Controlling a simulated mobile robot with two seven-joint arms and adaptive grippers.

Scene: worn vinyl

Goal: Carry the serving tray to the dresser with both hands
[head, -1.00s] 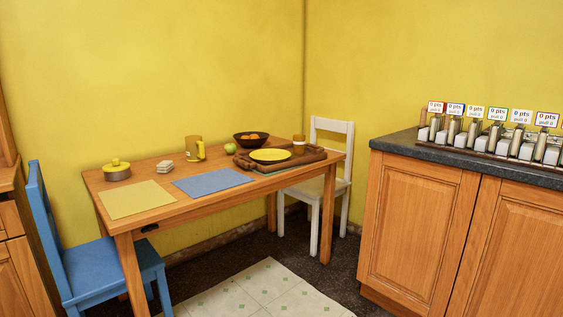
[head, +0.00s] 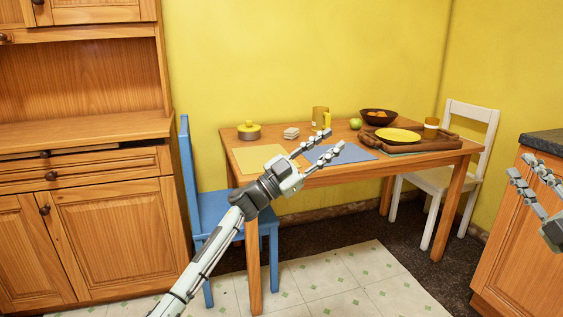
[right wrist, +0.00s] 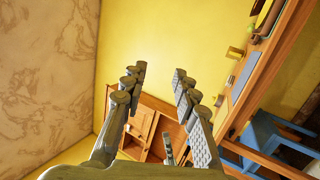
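The brown wooden serving tray (head: 440,143) lies on the right end of the table (head: 330,177). A yellow plate (head: 398,135) sits on it, and a small brown-and-white cup (head: 431,123) stands at its back right. The wooden dresser (head: 112,225) stands at the left, with a clear shelf top. My left gripper (head: 333,141) is open and empty, in front of the table and left of the tray. My right gripper (head: 521,165) is open and empty at the right edge, right of the tray; its spread fingers also show in the right wrist view (right wrist: 158,75).
A blue chair (head: 215,205) stands between dresser and table; a white chair (head: 470,122) is at the table's right. The table also holds a pot (head: 249,132), mug (head: 320,117), apple (head: 355,124), fruit bowl (head: 378,117) and mats. A counter (head: 530,225) is at right.

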